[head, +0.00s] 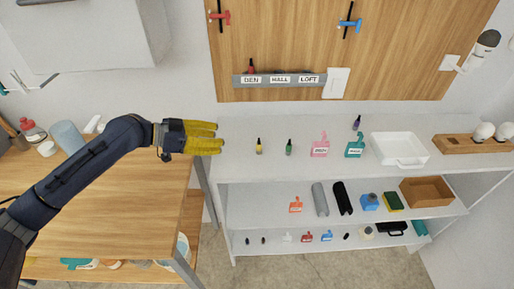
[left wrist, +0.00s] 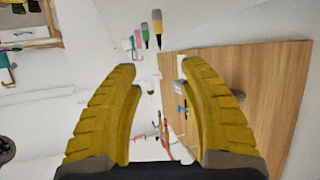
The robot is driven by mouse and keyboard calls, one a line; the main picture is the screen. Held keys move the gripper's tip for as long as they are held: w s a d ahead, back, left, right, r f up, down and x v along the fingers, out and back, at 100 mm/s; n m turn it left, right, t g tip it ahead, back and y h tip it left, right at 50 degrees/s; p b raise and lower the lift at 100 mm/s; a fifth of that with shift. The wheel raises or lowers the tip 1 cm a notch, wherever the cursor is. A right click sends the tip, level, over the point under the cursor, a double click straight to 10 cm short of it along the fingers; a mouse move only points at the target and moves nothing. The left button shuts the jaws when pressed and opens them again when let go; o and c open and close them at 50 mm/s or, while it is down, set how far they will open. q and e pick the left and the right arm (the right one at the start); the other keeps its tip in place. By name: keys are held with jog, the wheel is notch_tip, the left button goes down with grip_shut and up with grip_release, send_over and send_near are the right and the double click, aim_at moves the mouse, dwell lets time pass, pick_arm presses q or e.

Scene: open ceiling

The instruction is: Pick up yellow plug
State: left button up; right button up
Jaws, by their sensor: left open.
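The small yellow plug (head: 259,146) with a dark tip stands upright on the top white shelf, left of a similar green plug (head: 289,147). In the left wrist view the yellow plug (left wrist: 157,21) shows near the top, beside the green plug (left wrist: 145,30), beyond the fingertips. My left gripper (head: 219,138), with yellow ribbed fingers, is to the left of the yellow plug in the head view, apart from it. In the left wrist view its fingers (left wrist: 160,72) are spread with nothing held between them. My right gripper is not in view.
The top shelf (head: 230,165) also bears pink (head: 320,147) and teal (head: 355,147) tagged items, a purple plug (head: 357,123) and a white tray (head: 399,148). A wooden workbench (head: 150,205) stands left. A wooden board (head: 300,50) hangs behind. The shelf's left end is clear.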

aim_at(259, 139)
pick_arm(q)
jog(key=x, duration=1.5)
jog(key=shift+d+r, duration=0.1)
jog(key=shift+d, duration=0.05)
grip_shut()
